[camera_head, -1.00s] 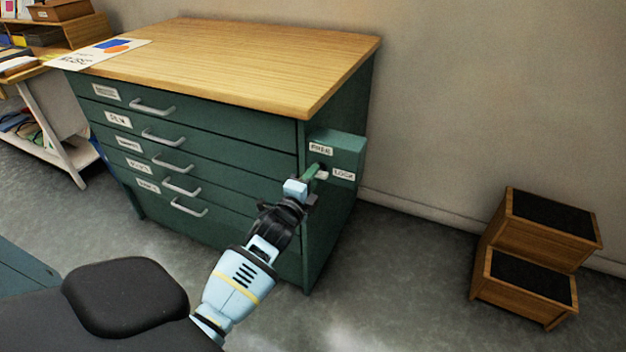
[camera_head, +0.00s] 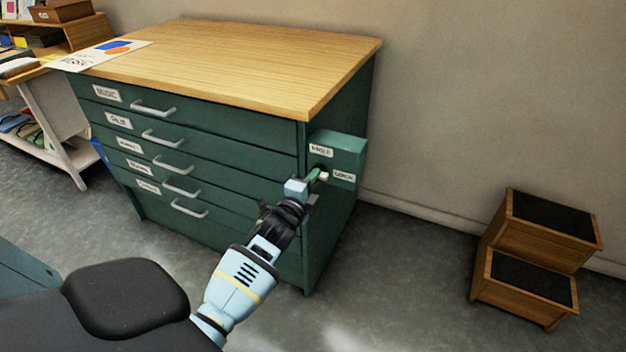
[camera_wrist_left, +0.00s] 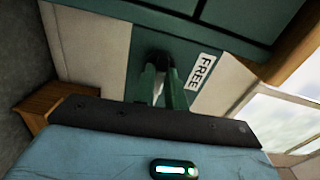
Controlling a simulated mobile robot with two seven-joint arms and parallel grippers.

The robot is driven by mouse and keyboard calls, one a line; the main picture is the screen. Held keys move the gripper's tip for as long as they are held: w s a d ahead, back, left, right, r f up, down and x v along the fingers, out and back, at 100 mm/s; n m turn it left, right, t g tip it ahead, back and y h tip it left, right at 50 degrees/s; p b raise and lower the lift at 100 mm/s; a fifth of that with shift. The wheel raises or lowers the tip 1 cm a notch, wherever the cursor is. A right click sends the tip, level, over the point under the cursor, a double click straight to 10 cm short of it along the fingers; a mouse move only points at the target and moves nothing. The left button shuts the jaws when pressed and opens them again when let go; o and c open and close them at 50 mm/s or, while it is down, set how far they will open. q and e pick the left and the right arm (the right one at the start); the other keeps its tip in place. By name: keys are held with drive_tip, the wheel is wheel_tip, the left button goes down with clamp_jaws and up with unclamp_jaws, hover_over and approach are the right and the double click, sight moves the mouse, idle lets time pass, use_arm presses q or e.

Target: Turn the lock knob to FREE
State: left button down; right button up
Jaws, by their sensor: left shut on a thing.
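The lock box (camera_head: 340,152) is a green block on the right side of the green drawer cabinet (camera_head: 230,190). It bears a FREE label (camera_head: 321,151) above and a LOCK label (camera_head: 343,177) below. My left gripper (camera_head: 312,177) is shut on the knob, whose grip is mostly hidden by the fingers. In the left wrist view the gripper fingers (camera_wrist_left: 163,88) reach to the box beside the FREE label (camera_wrist_left: 201,72). My right gripper is not in view.
The cabinet's wooden top (camera_head: 230,60) overhangs just above the box. A wooden step stool (camera_head: 535,255) stands at the right, apart from the cabinet. A shelf table (camera_head: 60,130) is at the far left. Floor between cabinet and stool is clear.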

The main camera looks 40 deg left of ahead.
use_arm(q)
drive_tip(key=shift+n+p, duration=2.75)
drive_tip(key=shift+n, duration=5.95)
drive_tip(key=c, duration=1.4)
unclamp_jaws()
drive_tip(key=shift+c, duration=0.2)
drive_tip(key=shift+s, duration=0.1)
